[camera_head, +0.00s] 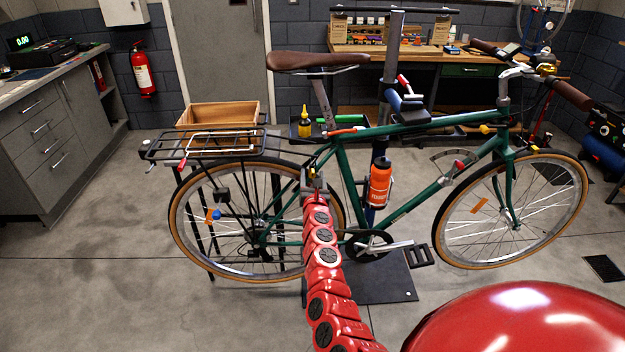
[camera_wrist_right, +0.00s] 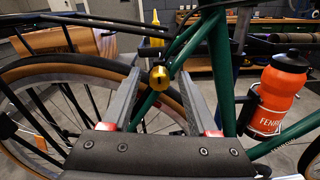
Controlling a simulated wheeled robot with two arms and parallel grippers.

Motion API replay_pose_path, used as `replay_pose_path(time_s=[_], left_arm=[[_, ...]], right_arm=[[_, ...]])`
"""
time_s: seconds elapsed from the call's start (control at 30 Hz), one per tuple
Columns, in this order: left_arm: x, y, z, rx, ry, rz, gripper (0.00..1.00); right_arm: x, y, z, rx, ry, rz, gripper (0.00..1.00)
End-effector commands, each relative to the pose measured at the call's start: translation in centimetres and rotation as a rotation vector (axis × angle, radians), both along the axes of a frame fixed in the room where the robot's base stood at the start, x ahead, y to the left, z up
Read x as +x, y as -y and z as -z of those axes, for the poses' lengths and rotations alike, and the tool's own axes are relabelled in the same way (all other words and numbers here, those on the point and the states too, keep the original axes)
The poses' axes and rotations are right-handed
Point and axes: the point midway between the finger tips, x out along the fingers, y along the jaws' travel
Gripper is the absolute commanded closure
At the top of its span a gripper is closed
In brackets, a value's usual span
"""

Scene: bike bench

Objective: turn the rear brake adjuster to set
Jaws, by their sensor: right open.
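The rear brake adjuster appears to be a round yellow knob (camera_wrist_right: 158,76) by the green frame in the right wrist view. Its dark centre faces my camera. My right gripper (camera_wrist_right: 161,84) is open, with one finger on each side of the knob in the picture. I cannot tell whether either finger touches it. In the head view my right gripper (camera_head: 313,182) is at the frame near the top of the rear wheel and mostly hides the knob there. The green bicycle (camera_head: 344,168) stands upright. My left gripper is not in view.
The rear wheel (camera_head: 180,224) and rack (camera_head: 200,150) are left of the gripper; an orange bottle (camera_head: 380,183) is on the frame to its right. Behind are a wooden box (camera_head: 222,114), a yellow bottle (camera_head: 304,127) and a workbench (camera_head: 360,48). The left floor is clear.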

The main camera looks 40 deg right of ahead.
Motion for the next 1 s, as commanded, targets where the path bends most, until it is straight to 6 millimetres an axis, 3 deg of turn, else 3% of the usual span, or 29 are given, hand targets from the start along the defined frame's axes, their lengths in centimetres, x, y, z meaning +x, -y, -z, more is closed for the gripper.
replay_pose_path(time_s=[0.23,0.5,0.6,1.0], left_arm=[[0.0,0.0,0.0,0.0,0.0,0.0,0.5],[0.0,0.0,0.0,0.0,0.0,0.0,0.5],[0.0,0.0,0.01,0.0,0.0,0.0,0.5],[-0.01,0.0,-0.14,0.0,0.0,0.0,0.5]], right_arm=[[0.03,0.0,0.02,0.001,-0.001,0.0,0.4],[0.03,-0.01,0.02,0.001,-0.001,0.0,0.87],[0.03,-0.02,0.03,0.001,-0.001,0.0,1.0],[0.03,-0.01,0.0,-0.028,-0.019,0.0,1.0]])
